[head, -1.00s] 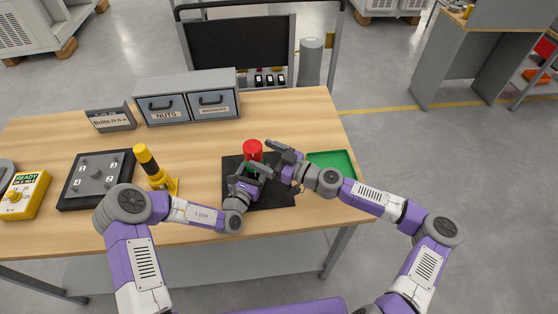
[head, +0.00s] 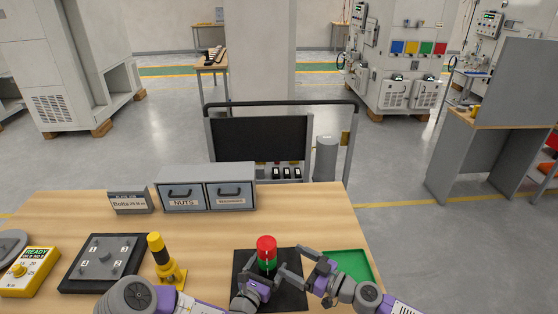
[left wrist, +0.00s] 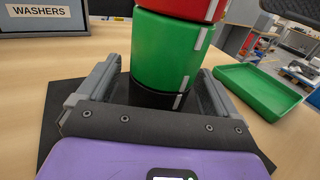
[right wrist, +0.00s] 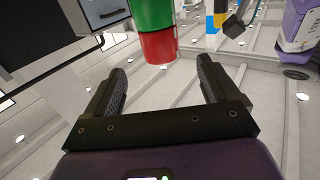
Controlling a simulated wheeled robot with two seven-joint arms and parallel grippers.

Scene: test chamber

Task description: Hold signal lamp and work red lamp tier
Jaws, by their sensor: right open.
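The signal lamp stands upright on a black mat (head: 290,296), with a red tier (head: 266,243) above a green tier (head: 266,264) and a black base (left wrist: 155,97). My left gripper (left wrist: 160,68) is low at the lamp, one finger on each side of its lower part. Whether its pads press on the lamp is unclear. My right gripper (head: 297,262) is just right of the lamp, open and empty. In the right wrist view the red tier (right wrist: 159,46) appears upside down, ahead of and between the open fingertips (right wrist: 163,66), apart from them.
A green tray (head: 352,262) lies right of the mat, near my right gripper. A yellow-and-black post (head: 158,252), a grey numbered plate (head: 100,259) and a yellow box (head: 27,270) stand left. Drawers (head: 205,190) and a bolts sign (head: 130,203) are at the back.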

